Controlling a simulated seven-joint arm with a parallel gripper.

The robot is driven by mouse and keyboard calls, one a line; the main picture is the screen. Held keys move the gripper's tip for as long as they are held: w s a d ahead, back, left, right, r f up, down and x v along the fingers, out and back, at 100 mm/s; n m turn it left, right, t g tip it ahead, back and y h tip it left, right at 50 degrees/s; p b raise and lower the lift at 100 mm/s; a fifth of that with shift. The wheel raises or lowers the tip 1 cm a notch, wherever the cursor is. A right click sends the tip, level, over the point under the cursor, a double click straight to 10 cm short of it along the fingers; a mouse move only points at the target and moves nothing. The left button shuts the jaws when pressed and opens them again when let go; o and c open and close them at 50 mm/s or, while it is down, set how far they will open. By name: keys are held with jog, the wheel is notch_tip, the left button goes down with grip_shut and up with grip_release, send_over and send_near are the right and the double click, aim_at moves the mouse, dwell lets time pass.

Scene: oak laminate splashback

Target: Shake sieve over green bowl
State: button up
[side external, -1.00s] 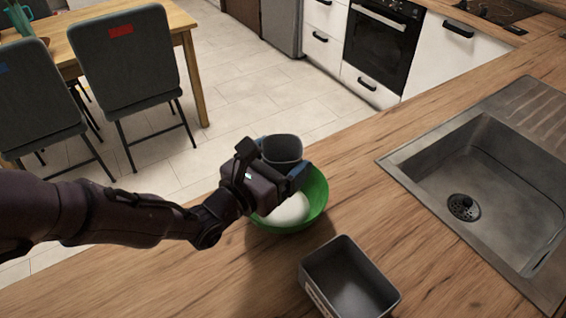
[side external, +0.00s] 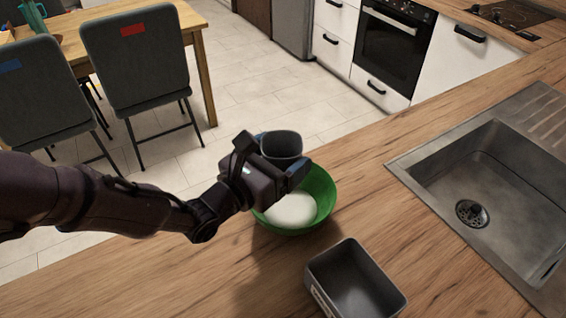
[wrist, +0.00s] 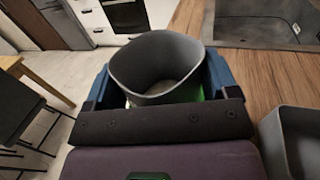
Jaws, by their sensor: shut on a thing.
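The sieve (side external: 281,144) is a dark grey, cup-like vessel with a rounded rim. It is held above the green bowl (side external: 322,205), toward its far left side. My gripper (side external: 278,162) is shut on the sieve, with a blue finger on each side of it in the wrist view (wrist: 160,75). The sieve (wrist: 150,52) looks upright there, with a pale patch visible inside near its bottom. The green bowl stands on the wooden counter and holds white material. My gripper hides part of the bowl, and only slivers of its green show in the wrist view.
A grey rectangular container (side external: 350,285) stands on the counter (side external: 400,240), nearer the camera than the bowl. A metal sink (side external: 430,170) is set in the counter at the right. Chairs and a table stand beyond the counter's far edge. Bare counter lies between bowl and sink.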

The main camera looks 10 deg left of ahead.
aim_at(280, 145)
jog(key=shift+r, duration=2.1)
